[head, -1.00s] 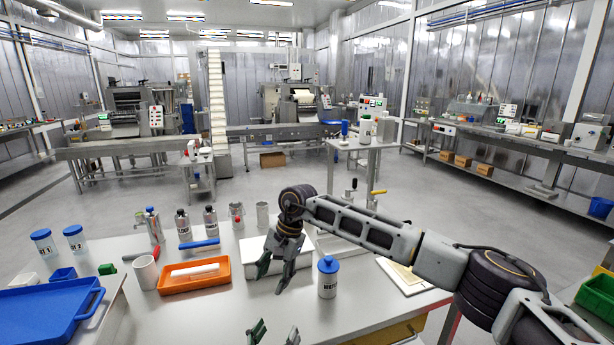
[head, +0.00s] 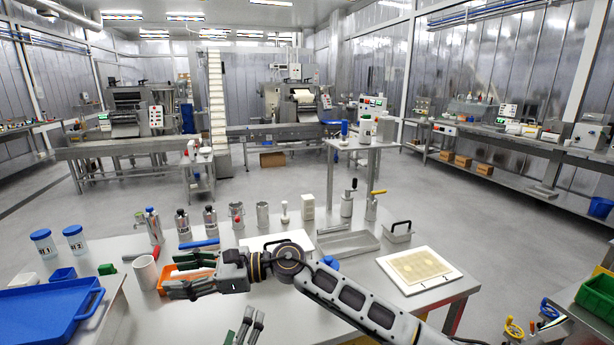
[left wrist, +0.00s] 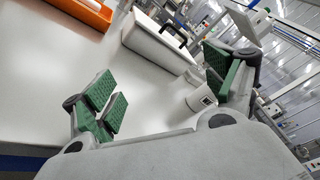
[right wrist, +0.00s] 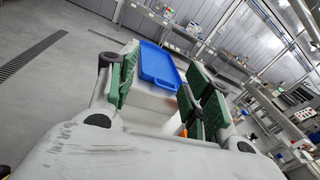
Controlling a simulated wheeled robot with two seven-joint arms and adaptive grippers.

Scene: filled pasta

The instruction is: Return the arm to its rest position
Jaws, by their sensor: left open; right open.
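My right arm reaches across the table in the head view, with its elbow over the middle. My right gripper (head: 180,274) points left over the orange tray (head: 160,285), open, with nothing seen between its fingers. In the right wrist view its green-padded fingers (right wrist: 165,88) stand apart, with the blue tray (right wrist: 158,65) beyond them.
The blue-lidded jar (head: 331,263) is mostly hidden behind my right arm. A white mug (head: 145,273) stands left of the orange tray. Bottles (head: 184,225) and metal cups line the back. A board (head: 420,268) lies at the right. The blue tray (head: 55,312) is at front left.

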